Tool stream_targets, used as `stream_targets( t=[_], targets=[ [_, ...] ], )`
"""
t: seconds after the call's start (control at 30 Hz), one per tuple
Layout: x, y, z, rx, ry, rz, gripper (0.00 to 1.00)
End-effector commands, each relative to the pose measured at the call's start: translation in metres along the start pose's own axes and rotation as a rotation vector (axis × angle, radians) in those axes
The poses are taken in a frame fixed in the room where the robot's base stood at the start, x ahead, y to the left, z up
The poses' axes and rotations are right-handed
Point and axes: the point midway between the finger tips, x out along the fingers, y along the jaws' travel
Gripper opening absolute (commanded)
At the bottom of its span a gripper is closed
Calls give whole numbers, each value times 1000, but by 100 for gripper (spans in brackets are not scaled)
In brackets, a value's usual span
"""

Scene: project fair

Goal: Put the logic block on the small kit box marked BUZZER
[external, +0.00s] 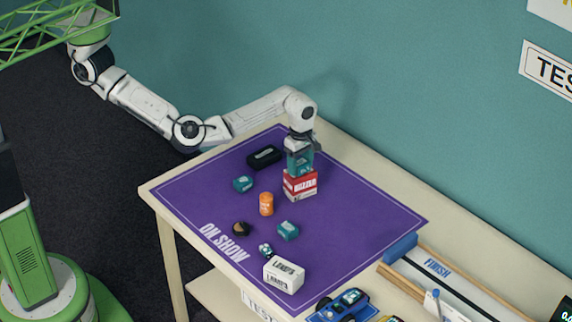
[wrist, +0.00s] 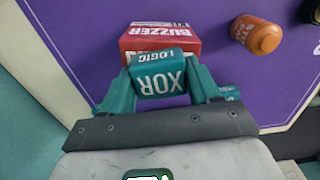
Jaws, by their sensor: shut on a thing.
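The logic block (wrist: 158,75) is a teal block lettered LOGIC and XOR. My gripper (wrist: 161,88) is shut on it, with one teal finger on each side. The small red and white kit box marked BUZZER (external: 300,186) stands on the purple mat. In the wrist view the box (wrist: 158,40) shows just beyond the block. In the external view my gripper (external: 299,158) points down over the box, with the block at the box's top. I cannot tell whether block and box touch. The fingers hide part of the block.
Two other teal blocks (external: 243,184) (external: 288,230), an orange bottle (external: 266,204) and a black case (external: 264,157) lie around the box on the mat (external: 345,225). A white box (external: 284,275) stands at the front. The teal wall (external: 400,110) runs behind the table.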

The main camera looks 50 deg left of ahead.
Motion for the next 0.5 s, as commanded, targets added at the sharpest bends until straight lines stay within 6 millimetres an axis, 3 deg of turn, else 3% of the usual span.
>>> stream_targets(
  t=[0.27, 0.5],
  targets=[
    [0, 0, 0, 0, 0, 0, 86],
    [0, 0, 0, 0, 0, 0, 87]
  ],
)
